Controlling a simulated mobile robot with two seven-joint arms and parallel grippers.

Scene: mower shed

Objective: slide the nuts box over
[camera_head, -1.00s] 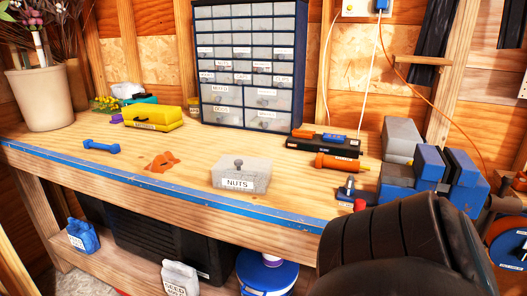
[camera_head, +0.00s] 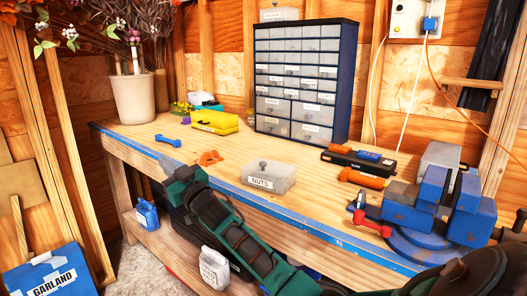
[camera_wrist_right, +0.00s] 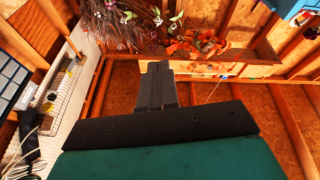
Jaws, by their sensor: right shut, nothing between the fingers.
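The nuts box (camera_head: 281,174) is a pale grey, see-through drawer with a dark knob on top and a NUTS label on its front. It sits upright on the wooden workbench (camera_head: 225,165), close to the blue front edge. My right arm, green and black, crosses the head view from the lower right. Its gripper (camera_head: 167,163) is left of the box, apart from it, and overlaps the bench's front edge in the picture. In the right wrist view the gripper (camera_wrist_right: 156,72) has its dark fingers together, with nothing between them. My left gripper is not in view.
A drawer cabinet (camera_head: 303,85) stands behind. Right are an orange cylinder (camera_head: 361,179), a red-handled tool (camera_head: 371,224) and a blue vise (camera_head: 417,210). Bare bench lies right of the box.

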